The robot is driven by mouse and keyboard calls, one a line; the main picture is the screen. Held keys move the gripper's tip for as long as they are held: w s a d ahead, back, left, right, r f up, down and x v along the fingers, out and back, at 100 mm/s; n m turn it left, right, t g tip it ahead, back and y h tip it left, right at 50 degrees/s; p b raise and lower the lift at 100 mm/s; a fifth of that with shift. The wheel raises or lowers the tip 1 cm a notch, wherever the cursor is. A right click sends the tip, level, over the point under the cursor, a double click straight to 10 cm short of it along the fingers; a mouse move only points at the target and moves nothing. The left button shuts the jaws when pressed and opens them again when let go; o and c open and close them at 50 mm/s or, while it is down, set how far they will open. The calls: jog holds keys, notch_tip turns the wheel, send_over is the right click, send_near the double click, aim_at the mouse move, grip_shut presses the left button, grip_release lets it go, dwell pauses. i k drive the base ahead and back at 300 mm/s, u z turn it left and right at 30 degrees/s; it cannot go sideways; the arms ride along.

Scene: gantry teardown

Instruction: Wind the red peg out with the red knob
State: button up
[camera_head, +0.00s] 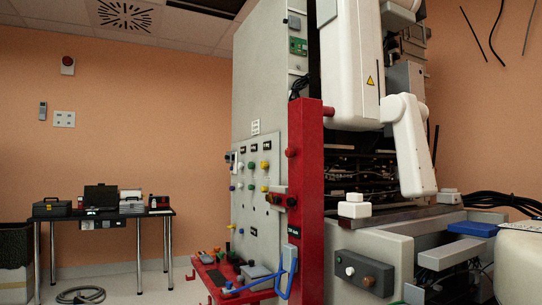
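A red round knob (291,152) sticks out from the left side of a tall red post (309,220) near the middle of the picture. A short red stub (328,110) juts to the right near the top of the post. I cannot tell which part, if any, is the red peg. A red bracket (276,190) with dark knobs (291,201) sits lower on the post's left. A brownish-red knob (368,281) is on the grey box at the front. My gripper does not show.
A grey panel (243,212) with coloured knobs stands left of the post. A red tray (212,276) holding parts and a blue hooked tube (291,272) are below. White machine housings (410,150) rise at right. A black table (100,212) stands far left; floor between is mostly clear.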

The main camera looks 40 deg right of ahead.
aim_at(290, 152)
jog(key=z, duration=0.75)
jog(key=i, duration=1.1)
jog(key=z, duration=0.95)
